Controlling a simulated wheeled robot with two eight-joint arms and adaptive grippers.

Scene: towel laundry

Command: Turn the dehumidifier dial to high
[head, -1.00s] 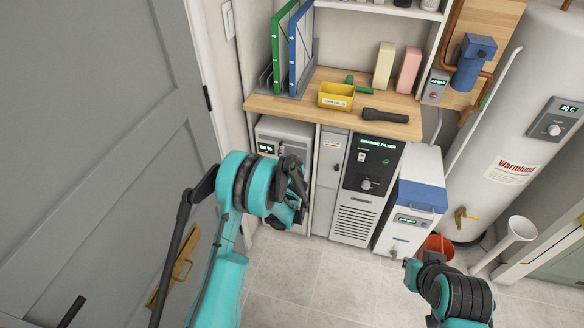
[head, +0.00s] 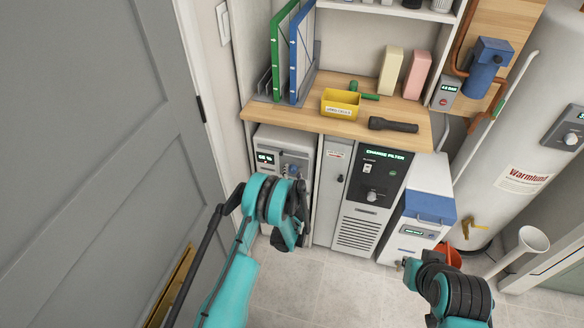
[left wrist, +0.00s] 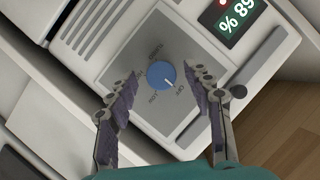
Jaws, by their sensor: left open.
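The dehumidifier (head: 268,140) is the white box under the left end of the wooden counter, with a lit percent display. Its round blue dial (left wrist: 161,74) sits on a grey panel in the left wrist view. The dial's white mark points to the lower right there, toward a label that looks like OFF; other labels are hard to read. My left gripper (left wrist: 164,80) is open, its two fingers on either side of the dial with gaps, apparently not touching it. In the head view my left gripper (head: 298,205) is before the dehumidifier's front. My right gripper (head: 409,265) is low at the right, its jaws unclear.
A grey cabinet with a filter display and knob (head: 371,195) stands right of the dehumidifier, then a white unit with a blue top (head: 430,207). The counter (head: 360,131) above holds a yellow bin (head: 340,103) and a flashlight (head: 393,125). A grey door (head: 90,130) is at left.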

